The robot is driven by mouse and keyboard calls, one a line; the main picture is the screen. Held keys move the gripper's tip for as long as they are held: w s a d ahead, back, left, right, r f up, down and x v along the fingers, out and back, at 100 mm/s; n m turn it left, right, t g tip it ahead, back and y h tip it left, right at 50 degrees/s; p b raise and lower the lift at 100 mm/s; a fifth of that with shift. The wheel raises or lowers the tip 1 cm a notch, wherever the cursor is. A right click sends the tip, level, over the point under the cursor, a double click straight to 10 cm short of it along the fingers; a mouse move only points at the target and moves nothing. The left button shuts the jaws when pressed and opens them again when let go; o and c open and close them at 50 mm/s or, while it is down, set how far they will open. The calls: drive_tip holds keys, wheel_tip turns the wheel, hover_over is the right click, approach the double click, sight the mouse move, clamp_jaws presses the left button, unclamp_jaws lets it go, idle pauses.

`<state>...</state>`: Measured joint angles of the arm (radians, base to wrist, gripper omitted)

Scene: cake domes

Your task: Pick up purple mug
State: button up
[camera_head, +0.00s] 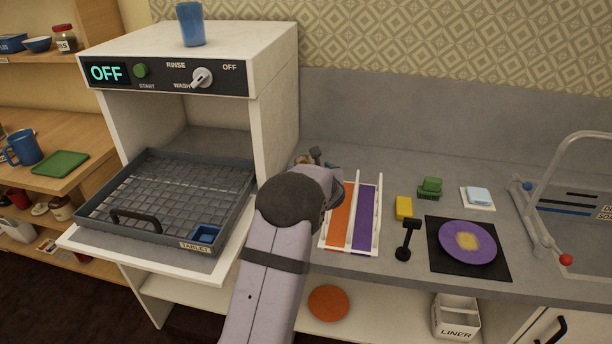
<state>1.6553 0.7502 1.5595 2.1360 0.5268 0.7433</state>
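I see no purple mug in this view. A blue mug (22,147) with a handle stands on the wooden shelf at the far left, and a blue cup (190,24) stands on top of the white washer. My arm reaches up from the bottom middle over the counter's front edge. My gripper (316,157) is mostly hidden behind my arm's last links, with only small dark parts showing. Whether it is open or holds anything cannot be seen.
The washer's grey rack (165,158) is pulled out left of my arm. On the counter to the right are a white rack (378,222) with orange and purple panels, a yellow block (403,208), a purple plate (445,228) on a black mat, and a sink (575,222).

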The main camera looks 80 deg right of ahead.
sight(304, 162)
drive_tip(key=shift+d, duration=0.1)
drive_tip(key=shift+p+x, duration=1.25)
drive_tip(key=shift+x, duration=1.5)
drive_tip(key=shift+c, duration=0.6)
drive_tip(key=shift+r, duration=0.1)
drive_tip(key=c, duration=1.2)
drive_tip(key=shift+c, duration=0.2)
drive_tip(key=shift+r, duration=0.1)
wheel_tip(304, 162, up, 10)
